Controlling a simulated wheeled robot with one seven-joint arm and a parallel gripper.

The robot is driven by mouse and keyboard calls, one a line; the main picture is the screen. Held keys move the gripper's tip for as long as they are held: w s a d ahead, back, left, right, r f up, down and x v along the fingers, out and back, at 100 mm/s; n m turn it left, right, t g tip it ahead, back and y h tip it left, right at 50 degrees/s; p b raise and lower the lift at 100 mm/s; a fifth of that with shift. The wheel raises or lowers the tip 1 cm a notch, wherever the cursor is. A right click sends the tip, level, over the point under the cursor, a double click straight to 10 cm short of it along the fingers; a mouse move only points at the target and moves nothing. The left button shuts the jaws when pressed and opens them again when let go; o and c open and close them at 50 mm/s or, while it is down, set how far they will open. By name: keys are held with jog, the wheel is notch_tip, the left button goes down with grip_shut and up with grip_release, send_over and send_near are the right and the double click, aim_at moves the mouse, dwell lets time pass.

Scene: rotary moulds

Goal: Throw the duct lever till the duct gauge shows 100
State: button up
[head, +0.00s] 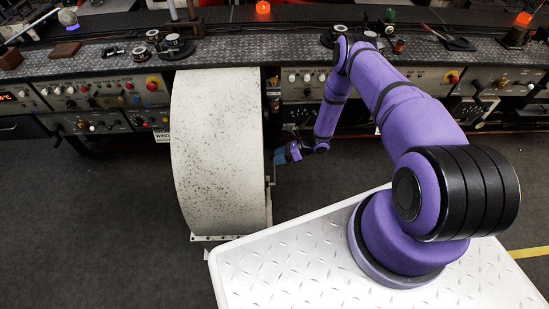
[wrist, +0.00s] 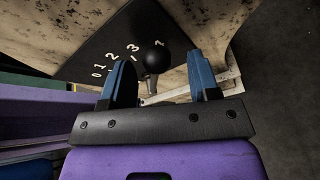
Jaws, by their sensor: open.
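In the wrist view a lever with a round black knob (wrist: 155,56) stands beside a black plate (wrist: 95,58) marked with white numerals, 0 to 3 among them. The knob appears close to the 3. My gripper (wrist: 160,75) is open, with one blue finger on each side of the knob in the picture; contact cannot be told. In the head view my gripper (head: 289,153) is low, at the right side of the large speckled pale drum-like housing (head: 215,150); the lever is hidden there. I cannot make out a duct gauge reading.
Control panels (head: 100,100) with knobs and buttons run along the far side under a dark patterned worktop (head: 120,58). A small red display (head: 6,97) is cut off at the left edge. The dark floor (head: 90,210) left of the housing is clear.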

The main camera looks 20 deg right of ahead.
jog(key=v, duration=0.8)
jog(key=shift+d, duration=0.2)
